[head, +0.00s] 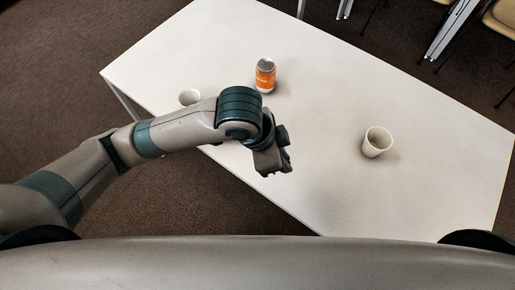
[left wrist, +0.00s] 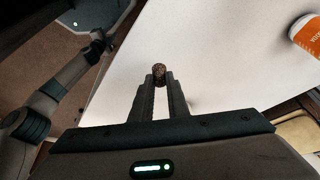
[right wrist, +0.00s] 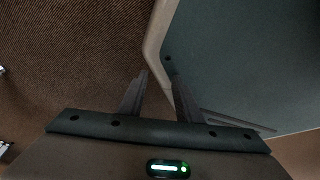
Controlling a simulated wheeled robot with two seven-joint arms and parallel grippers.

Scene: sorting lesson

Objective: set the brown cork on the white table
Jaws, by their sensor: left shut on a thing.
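The brown cork (left wrist: 159,74) is dark and speckled and sits between the fingertips of my left gripper (left wrist: 159,80), which is shut on it. In the head view my left gripper (head: 287,164) hangs over the near part of the white table (head: 330,85), and the cork is hidden there. In the left wrist view the table top (left wrist: 215,60) lies behind the cork; I cannot tell how high the cork is above it. My right gripper (right wrist: 160,75) shows only in the right wrist view, with its fingers apart and nothing between them.
An orange and white jar (head: 265,76) with a grey lid stands toward the table's far side. A white cup (head: 377,142) stands on the right part, and another white cup (head: 190,97) near the left edge, close behind my left arm. The table between the jar and the right cup is clear.

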